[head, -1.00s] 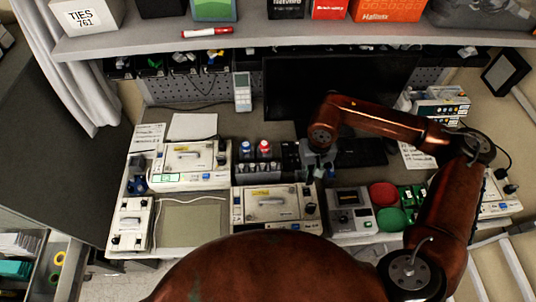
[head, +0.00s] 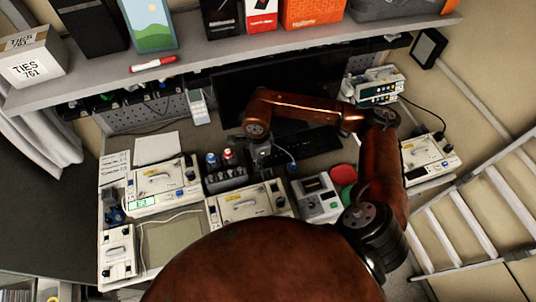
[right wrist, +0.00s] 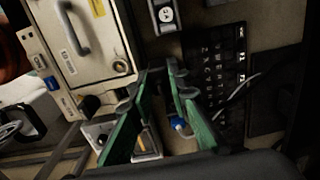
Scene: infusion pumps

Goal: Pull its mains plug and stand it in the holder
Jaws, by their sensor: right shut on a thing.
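My right gripper (head: 263,158) points down at the back of the desk, behind the middle pump (head: 247,205). In the right wrist view its green fingers (right wrist: 163,85) are close together. The thing in its grip is mostly hidden; I take it to be the mains plug. A small blue piece (right wrist: 178,125) with a pale cable (right wrist: 238,88) shows by the fingers in the right wrist view; a blue piece (head: 292,167) also shows right of the gripper in the head view. A socket block (right wrist: 165,14) lies beyond the fingertips. I cannot make out the holder for certain. My left gripper is out of view.
A bottle rack (head: 225,180) stands left of the gripper. The keyboard (head: 308,150) is to its right. Another pump (head: 162,187) stands at left, a grey device (head: 316,198) at right. The shelf (head: 215,52) overhangs the back. A grey mat (head: 172,243) is bare at front left.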

